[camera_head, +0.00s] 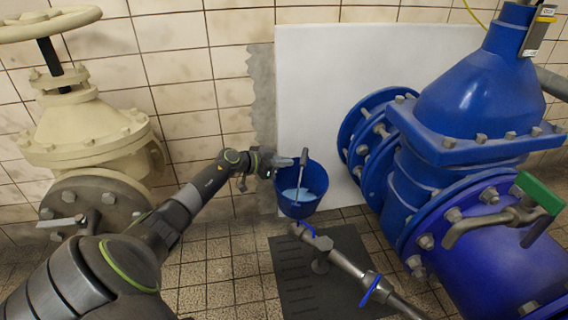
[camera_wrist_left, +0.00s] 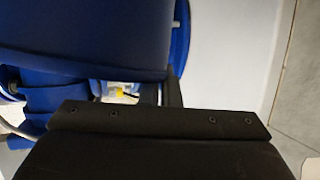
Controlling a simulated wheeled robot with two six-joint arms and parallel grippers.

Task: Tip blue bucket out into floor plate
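The blue bucket (camera_head: 296,207) stands upright in front of the white panel, with pale blue liquid inside. A thin grey bar with a thicker top, perhaps its handle, rises over its mouth. My left gripper (camera_head: 284,162) is at the bucket's upper left rim, pointing right towards the bar's top. Whether its fingers touch the bar or rim is too small to tell. The dark floor plate (camera_head: 300,293) lies flat in front of the bucket, partly under a metal pipe. In the left wrist view, large blue surfaces fill the upper left above my dark gripper body. My right gripper is not in view.
A large blue valve (camera_head: 450,160) and pipe crowd the right side. A cream valve (camera_head: 85,135) stands at the left. A thin metal pipe with blue levers (camera_head: 345,262) crosses over the plate. Tiled floor (camera_head: 220,275) is clear left of the plate.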

